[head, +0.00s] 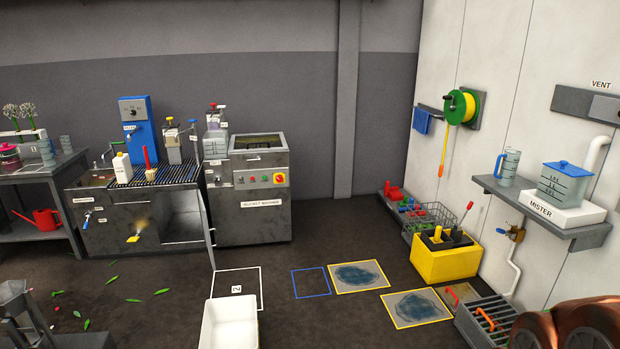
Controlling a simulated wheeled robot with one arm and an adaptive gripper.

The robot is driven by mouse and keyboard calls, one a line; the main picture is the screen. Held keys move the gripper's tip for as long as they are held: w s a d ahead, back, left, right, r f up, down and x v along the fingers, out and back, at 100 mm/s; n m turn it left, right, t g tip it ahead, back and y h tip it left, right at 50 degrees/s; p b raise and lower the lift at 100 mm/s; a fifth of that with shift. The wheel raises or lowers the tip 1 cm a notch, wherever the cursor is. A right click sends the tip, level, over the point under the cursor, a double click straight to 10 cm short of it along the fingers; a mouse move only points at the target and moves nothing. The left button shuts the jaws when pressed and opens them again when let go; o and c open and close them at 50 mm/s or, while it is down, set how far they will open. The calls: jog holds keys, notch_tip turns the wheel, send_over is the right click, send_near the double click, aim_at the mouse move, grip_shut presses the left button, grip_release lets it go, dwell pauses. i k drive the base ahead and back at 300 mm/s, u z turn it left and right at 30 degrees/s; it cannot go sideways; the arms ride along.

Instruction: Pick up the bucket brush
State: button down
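No brush in the head view can be named the bucket brush with certainty. A small upright tool with a red handle and a pale, bristle-like base (150,174) stands on the ribbed top of the metal sink bench (130,228). A yellow box with a black top (445,264) stands on the floor by the right wall. Yellow handles (437,233) and a thin rod with a red tip (462,222) stick up from it; their lower ends are hidden. My gripper is not in view.
A white tub (230,325) stands on the floor at the front. A bulb washer (255,208) stands beside the bench. Wire baskets (428,215) and a floor grate (487,322) lie along the right wall. Marked squares, including a blue outline (310,297), lie on mostly clear floor.

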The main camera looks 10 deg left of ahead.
aim_at(150, 174)
jog(key=i, duration=3.8)
jog(key=u, duration=2.1)
